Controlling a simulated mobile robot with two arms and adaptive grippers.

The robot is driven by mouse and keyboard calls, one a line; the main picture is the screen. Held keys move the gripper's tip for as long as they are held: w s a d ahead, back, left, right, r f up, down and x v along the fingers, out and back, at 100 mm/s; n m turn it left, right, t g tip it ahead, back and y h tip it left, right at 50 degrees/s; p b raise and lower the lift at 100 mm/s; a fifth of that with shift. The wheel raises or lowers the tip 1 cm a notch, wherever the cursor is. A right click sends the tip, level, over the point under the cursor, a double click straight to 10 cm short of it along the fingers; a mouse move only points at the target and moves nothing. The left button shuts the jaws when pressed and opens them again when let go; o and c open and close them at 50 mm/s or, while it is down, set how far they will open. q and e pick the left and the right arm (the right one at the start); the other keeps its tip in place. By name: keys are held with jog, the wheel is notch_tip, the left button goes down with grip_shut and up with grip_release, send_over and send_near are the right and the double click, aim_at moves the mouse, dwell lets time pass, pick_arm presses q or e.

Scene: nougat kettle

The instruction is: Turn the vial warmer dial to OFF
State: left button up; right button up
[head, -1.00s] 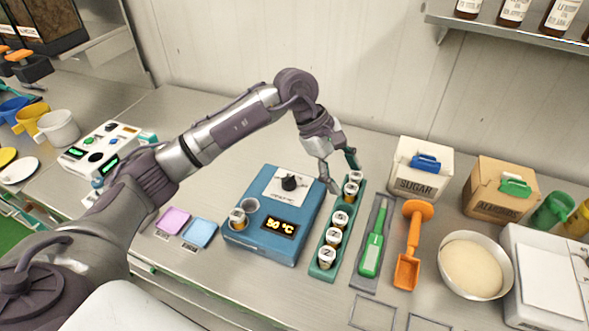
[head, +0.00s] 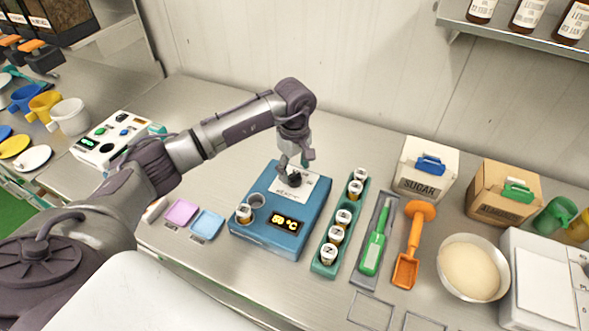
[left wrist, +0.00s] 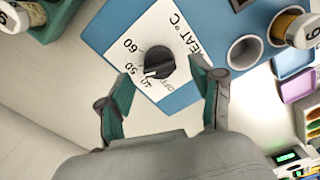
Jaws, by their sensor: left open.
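The vial warmer (head: 262,239) is a blue box on the steel table, with a yellow display that seems to read 50 °C. Its black dial (head: 293,180) sits on a white scale plate at the back, partly behind my gripper. In the left wrist view the dial (left wrist: 158,61) shows whole, with 60, 50 and 40 printed beside it; I cannot tell its exact setting. My left gripper (head: 293,166) is open above the dial. In the left wrist view its fingertips (left wrist: 166,78) stand apart, one on each side and a little short of the dial, without visible contact.
A vial (head: 244,213) stands in one warmer well; the other well is empty. A green rack (head: 325,268) of capped vials stands close on the right. Pink (head: 181,212) and blue (head: 207,224) pads lie on the left.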

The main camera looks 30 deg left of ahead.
aim_at(295, 179)
pick_arm(q)
jog(key=shift+f, duration=1.35)
jog(key=c, duration=1.1)
